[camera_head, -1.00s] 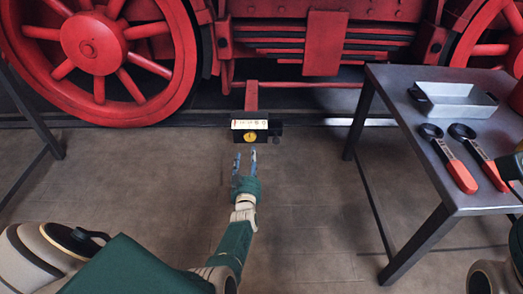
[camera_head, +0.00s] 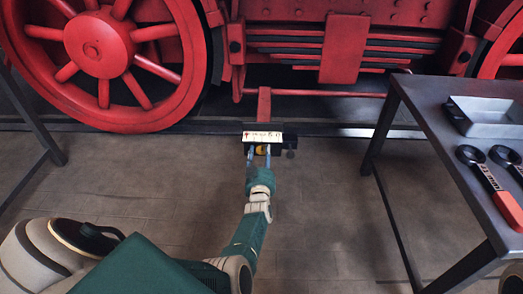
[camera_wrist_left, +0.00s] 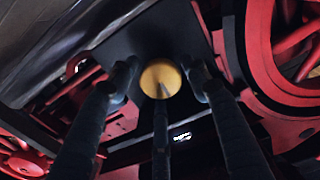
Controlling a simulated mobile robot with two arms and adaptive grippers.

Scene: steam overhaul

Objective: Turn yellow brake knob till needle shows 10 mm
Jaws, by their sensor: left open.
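The yellow brake knob (camera_head: 260,150) sits on the front of a dark box below a red bar. It shows as a round, pale-orange disc with a dark line on its face in the left wrist view (camera_wrist_left: 155,76). A white scale strip (camera_head: 262,137) lies on top of the box; its needle and numbers are too small to read. My left gripper (camera_head: 258,157) is open, pointing at the knob. Its fingers (camera_wrist_left: 162,84) stand on both sides of the knob and below it; whether they touch it, I cannot tell. My right gripper is out of view.
A metal table (camera_head: 425,115) at the right carries a tray (camera_head: 490,117) and wrenches with orange-red handles (camera_head: 508,210). The red locomotive wheel (camera_head: 97,45) and frame fill the back. The floor around my left arm is clear.

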